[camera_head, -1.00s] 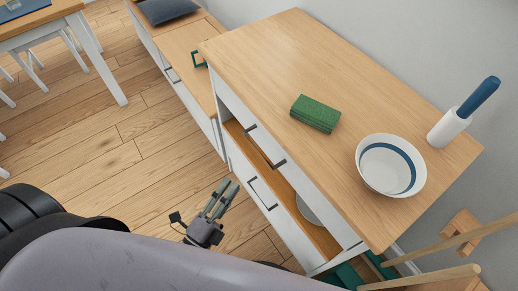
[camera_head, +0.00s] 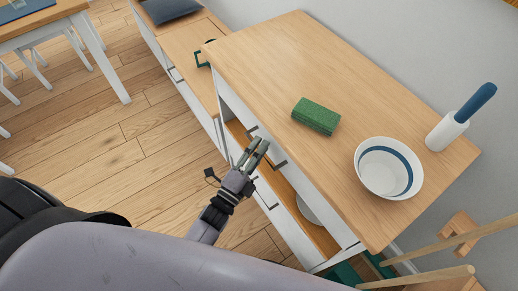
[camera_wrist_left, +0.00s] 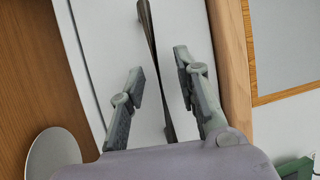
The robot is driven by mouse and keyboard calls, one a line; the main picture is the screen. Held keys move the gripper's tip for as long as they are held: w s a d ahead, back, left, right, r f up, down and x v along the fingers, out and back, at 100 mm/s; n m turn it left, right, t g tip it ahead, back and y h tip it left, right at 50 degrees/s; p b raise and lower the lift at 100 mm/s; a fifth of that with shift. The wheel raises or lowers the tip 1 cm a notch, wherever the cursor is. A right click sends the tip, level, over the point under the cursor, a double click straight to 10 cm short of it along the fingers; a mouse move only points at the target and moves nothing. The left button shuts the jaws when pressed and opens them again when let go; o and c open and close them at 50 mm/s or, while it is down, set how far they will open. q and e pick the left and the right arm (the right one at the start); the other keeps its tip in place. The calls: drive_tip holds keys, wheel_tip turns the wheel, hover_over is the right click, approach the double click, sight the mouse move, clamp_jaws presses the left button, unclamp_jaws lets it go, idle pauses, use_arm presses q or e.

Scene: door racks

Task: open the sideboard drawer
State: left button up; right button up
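The sideboard (camera_head: 335,75) has a wooden top and a white drawer front (camera_head: 314,198) just below its edge. The drawer looks closed, and dark handle parts show on its front. My left gripper (camera_head: 258,147) is beside this front and covers part of it. In the left wrist view, the gripper (camera_wrist_left: 160,62) is open, with its fingers on either side of a thin dark handle (camera_wrist_left: 148,25). The handle runs between the fingers across the white drawer front (camera_wrist_left: 100,35). I cannot tell whether a finger touches it. My right gripper is not in view.
A green sponge (camera_head: 316,114), a white bowl (camera_head: 388,168) and a blue-handled brush holder (camera_head: 447,132) stand on the sideboard top. An open shelf (camera_head: 291,204) lies under the drawer. Wooden bars (camera_head: 430,278) stick out at bottom right. The floor (camera_head: 150,170) to the left is clear.

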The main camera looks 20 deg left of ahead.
use_arm(q)
clamp_jaws()
idle(0.8)
